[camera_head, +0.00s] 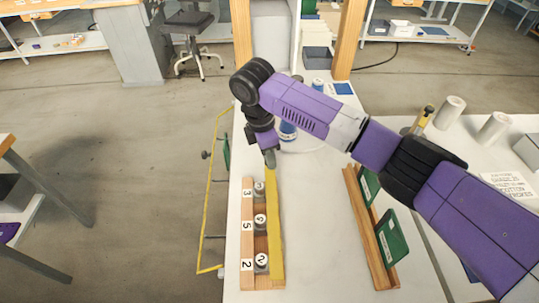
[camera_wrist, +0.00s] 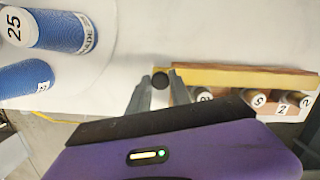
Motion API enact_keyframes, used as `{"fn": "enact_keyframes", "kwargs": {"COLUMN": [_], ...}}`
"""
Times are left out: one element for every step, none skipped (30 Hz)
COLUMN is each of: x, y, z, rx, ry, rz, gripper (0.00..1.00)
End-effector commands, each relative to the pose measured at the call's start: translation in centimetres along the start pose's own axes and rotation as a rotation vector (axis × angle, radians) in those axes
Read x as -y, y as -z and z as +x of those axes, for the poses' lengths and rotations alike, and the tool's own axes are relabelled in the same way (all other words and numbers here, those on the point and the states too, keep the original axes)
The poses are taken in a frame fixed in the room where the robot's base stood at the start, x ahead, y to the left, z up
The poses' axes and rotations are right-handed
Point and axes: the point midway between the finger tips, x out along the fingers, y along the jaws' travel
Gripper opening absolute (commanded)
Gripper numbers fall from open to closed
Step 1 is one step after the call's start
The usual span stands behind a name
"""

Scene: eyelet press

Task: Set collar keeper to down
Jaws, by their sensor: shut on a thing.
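My gripper (camera_head: 269,158) points down at the far end of a wooden rack (camera_head: 247,268) with a yellow strip (camera_head: 275,240) along its right side. In the wrist view my gripper (camera_wrist: 160,90) has its two fingers on either side of a small black round knob (camera_wrist: 160,77), and it is shut on it. The knob is at the end of the yellow strip as seen there. In the head view my gripper hides the knob. I cannot tell for certain which part is the collar keeper, nor whether it is up or down.
The rack holds numbered pieces (camera_head: 261,261) beside labels 3, 5 and 2. Blue spools (camera_wrist: 68,32) stand close by. Green plates (camera_head: 391,236) stand in a second wooden rack to the right. White rolls (camera_head: 449,112) stand farther right. White tabletop is clear between the racks.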

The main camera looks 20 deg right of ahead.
Motion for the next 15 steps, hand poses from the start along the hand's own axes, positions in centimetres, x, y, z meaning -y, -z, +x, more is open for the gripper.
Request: {"fn": "enact_keyframes", "kwargs": {"x": [0.05,0.05,0.05,0.05,0.06,0.06,0.05,0.05,0.04,0.04,0.04,0.03,0.03,0.03,0.03], "y": [0.1,0.11,0.11,0.11,0.12,0.12,0.12,0.11,0.1,0.09,0.08,0.07,0.07,0.06,0.06], "z": [-0.01,-0.01,-0.01,0.0,0.0,0.0,0.0,0.0,0.0,0.01,0.01,0.01,0.01,0.01,0.01], "rx": [-0.001,-0.001,-0.001,-0.001,-0.001,-0.002,-0.002,-0.002,-0.002,-0.002,-0.002,-0.002,-0.002,-0.002,-0.002], "ry": [0.001,0.001,0.001,0.001,0.001,0.001,0.001,0.001,0.0,0.0,0.0,0.0,0.0,0.0,0.0], "rz": [-0.002,-0.002,-0.002,-0.002,-0.002,-0.003,-0.002,-0.002,-0.002,-0.002,-0.002,-0.001,-0.001,-0.001,-0.001], "gripper": [0.0,0.0,0.0,0.0,0.28,0.36,0.42,0.46,0.46,0.46,0.46,0.46,0.46,0.46,0.46]}}
